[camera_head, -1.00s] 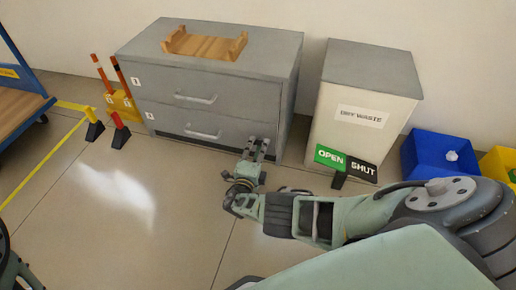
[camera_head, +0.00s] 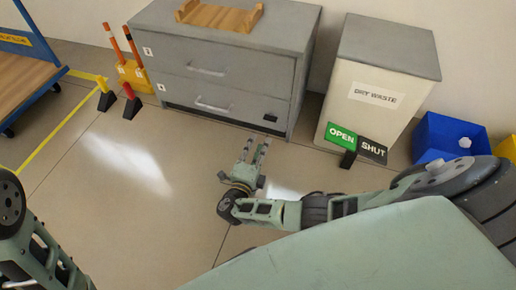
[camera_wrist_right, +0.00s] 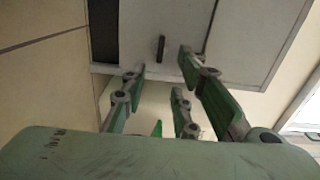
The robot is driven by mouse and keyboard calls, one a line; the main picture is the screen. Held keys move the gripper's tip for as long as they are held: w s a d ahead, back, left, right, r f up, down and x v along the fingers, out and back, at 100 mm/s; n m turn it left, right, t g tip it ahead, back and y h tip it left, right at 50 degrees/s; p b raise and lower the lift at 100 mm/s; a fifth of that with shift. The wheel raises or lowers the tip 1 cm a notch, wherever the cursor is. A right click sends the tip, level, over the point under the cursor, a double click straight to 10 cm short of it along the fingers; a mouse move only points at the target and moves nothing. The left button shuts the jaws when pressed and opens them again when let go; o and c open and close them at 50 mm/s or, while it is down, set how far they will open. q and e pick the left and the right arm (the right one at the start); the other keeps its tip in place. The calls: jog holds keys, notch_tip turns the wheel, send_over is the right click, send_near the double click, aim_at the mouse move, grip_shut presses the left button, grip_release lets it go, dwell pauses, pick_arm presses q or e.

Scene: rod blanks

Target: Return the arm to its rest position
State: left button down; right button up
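My right gripper (camera_head: 255,150) is over the floor in front of the grey drawer cabinet (camera_head: 225,85), apart from it. My right arm (camera_head: 330,207) reaches in from the right, bent at the elbow. Part of my left arm (camera_head: 40,262) shows at the lower left edge; its gripper is out of the picture.
A wooden cradle (camera_head: 220,16) sits on the cabinet, whose drawers look shut. A dry waste bin (camera_head: 378,118) with an OPEN/SHUT sign (camera_head: 357,144) stands right of it. A blue bin (camera_head: 440,138) is farther right. Orange posts (camera_head: 130,75) and a cart (camera_head: 28,58) are left. The middle floor is clear.

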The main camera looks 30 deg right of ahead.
jog(key=shift+s+a, duration=0.25)
jog(key=shift+a, duration=0.05)
dwell(0.4)
